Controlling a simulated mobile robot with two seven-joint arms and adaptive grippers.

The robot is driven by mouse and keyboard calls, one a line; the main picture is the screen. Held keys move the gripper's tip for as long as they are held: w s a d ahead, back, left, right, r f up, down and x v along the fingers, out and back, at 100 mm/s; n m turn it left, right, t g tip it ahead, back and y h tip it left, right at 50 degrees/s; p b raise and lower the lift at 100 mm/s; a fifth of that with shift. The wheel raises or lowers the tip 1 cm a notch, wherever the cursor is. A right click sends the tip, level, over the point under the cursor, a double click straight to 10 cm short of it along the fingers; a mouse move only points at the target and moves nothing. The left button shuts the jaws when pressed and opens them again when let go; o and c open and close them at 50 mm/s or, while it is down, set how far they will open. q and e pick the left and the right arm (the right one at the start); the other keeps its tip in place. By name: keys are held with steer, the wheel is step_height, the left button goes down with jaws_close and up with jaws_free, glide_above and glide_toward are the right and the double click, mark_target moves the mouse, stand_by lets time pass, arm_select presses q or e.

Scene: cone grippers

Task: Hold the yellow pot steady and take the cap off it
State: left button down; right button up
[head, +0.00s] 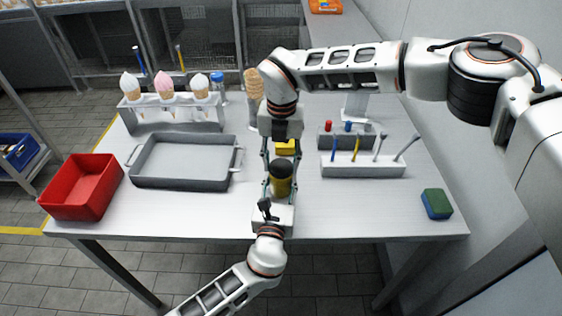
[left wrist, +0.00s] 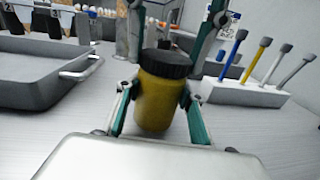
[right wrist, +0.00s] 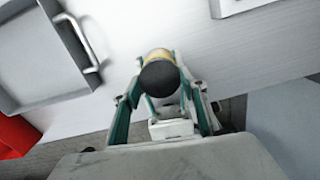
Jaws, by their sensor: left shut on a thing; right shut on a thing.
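The yellow pot (head: 280,187) stands upright near the front middle of the table, with its black cap (head: 281,168) on top. In the left wrist view, the pot body (left wrist: 154,104) is between the fingers of my left gripper (left wrist: 158,100), which is shut on it from the front. My right gripper (right wrist: 162,80) reaches down from above and behind, shut on the cap. The right wrist view shows the round cap (right wrist: 160,76) between its fingers, with a strip of yellow pot beyond. The cap sits on the pot with no gap visible.
A grey tray (head: 184,182) and a red bin (head: 62,188) are left. A white rack (head: 362,170) with several coloured sticks is right, and a green-blue sponge (head: 436,204) lies front right. An ice-cream cone stand (head: 175,126) is back left.

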arm_select(q)
steer(key=shift+f, duration=0.1)
arm_select(e)
steer(key=n, duration=2.6)
steer(key=shift+n, duration=0.4)
steer(key=shift+r, duration=0.25)
steer(key=shift+r, duration=0.95)
steer(key=shift+r, duration=0.1)
